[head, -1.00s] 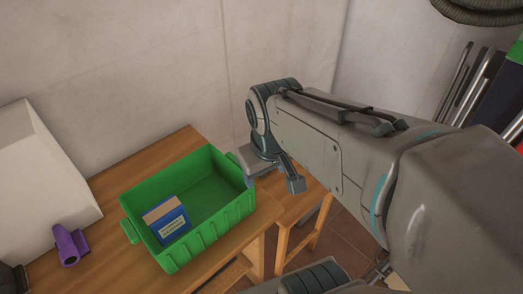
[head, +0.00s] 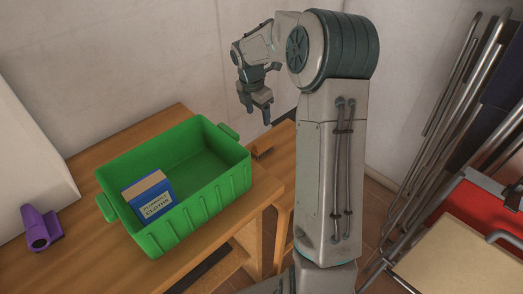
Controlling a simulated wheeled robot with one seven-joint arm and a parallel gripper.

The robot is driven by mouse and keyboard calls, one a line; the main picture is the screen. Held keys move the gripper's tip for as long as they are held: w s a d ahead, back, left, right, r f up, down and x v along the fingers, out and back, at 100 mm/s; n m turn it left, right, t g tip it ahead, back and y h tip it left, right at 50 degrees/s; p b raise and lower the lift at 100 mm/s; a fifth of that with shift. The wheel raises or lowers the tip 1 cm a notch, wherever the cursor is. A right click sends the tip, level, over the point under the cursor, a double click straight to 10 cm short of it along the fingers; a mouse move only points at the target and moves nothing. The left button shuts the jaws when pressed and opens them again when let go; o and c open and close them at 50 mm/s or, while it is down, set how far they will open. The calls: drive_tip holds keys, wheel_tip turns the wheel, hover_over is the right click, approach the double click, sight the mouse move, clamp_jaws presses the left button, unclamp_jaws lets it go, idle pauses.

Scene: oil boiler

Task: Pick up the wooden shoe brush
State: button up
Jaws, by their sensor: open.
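My gripper (head: 257,112) hangs pointing down behind the green bin's right end, with its fingers apart and nothing between them. A small orange-brown object (head: 261,145), possibly the wooden shoe brush, shows just below the fingertips at the edge of a lower wooden surface (head: 279,157). The bin's corner hides part of it, so I cannot tell its full shape. The gripper appears above it and apart from it.
The green bin (head: 217,208) stands on a wooden table (head: 95,225) and holds a blue box of cloths (head: 152,205). A purple object (head: 40,229) lies left. Metal-framed chairs (head: 455,125) lean at the right, near my arm.

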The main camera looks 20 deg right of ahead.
sight(262, 140)
drive_tip(key=f, duration=0.3)
drive_tip(key=d+f, duration=0.1)
drive_tip(key=f, duration=0.4)
drive_tip(key=shift+w+d+f, duration=0.2)
drive_tip(key=shift+w+f, duration=0.2)
drive_tip(key=shift+d+f+b, duration=0.2)
drive_tip(key=shift+f+b, duration=0.15)
drive_tip(key=shift+f, duration=2.35)
drive_tip(key=shift+c, duration=0.3)
drive_tip(key=c, duration=1)
